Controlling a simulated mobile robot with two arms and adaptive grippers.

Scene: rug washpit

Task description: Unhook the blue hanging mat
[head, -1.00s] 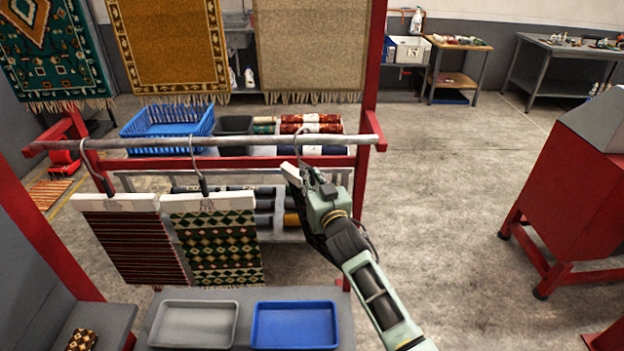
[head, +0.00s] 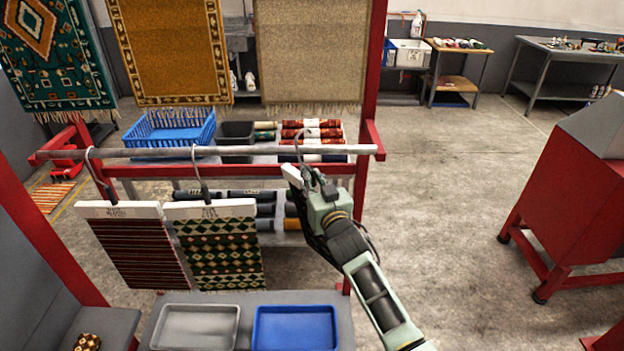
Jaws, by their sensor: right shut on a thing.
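My right gripper (head: 306,186) is shut on a white hanger bar (head: 291,175) at the right part of the grey rail (head: 240,151). A thin dark hook (head: 299,152) rises from this hanger to the rail; whether it still bears on the rail I cannot tell. No blue mat cloth shows; my gripper and arm cover the place below this bar. Two other mats hang from the rail on hooks to the left: a red and black striped one (head: 138,252) and a green diamond-patterned one (head: 220,254). My left gripper is not in view.
A grey tray (head: 196,327) and a blue tray (head: 295,328) lie on the bench below the rail. A red upright post (head: 371,85) stands just right of my gripper. Rugs hang behind. A red machine (head: 575,190) stands at right, with open floor between.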

